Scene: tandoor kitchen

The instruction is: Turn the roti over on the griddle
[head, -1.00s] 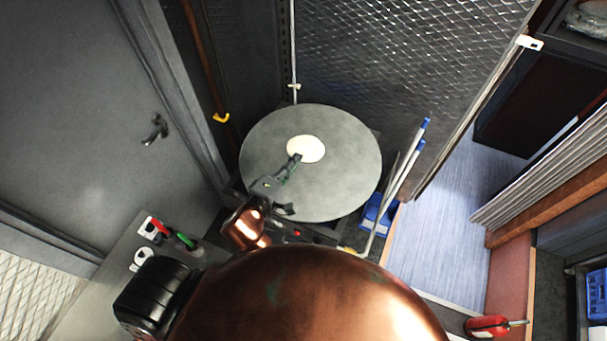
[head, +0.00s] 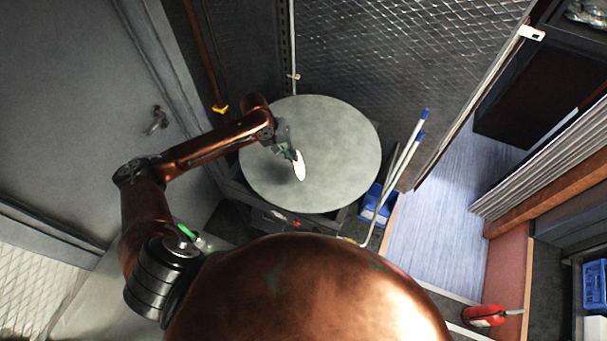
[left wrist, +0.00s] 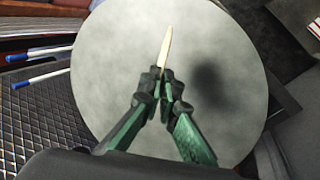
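The roti (head: 299,165) is a thin pale disc held by my left gripper (head: 291,154) above the round grey griddle (head: 340,150). It stands steeply tilted, almost on edge in the head view. In the left wrist view the roti (left wrist: 166,46) shows edge-on as a narrow pale strip, gripped between the closed green and black fingertips (left wrist: 162,76). A dark shadow falls on the griddle (left wrist: 120,45) to the right of the fingers. Whether the roti's lower edge touches the griddle I cannot tell. My right gripper is not in view.
Two blue-tipped rods (head: 407,155) lean at the griddle's right, near a blue bin (head: 376,205). A mesh wall (head: 400,60) stands behind and a grey door (head: 80,110) at the left. A red extinguisher (head: 484,316) lies at lower right. The griddle's right half is clear.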

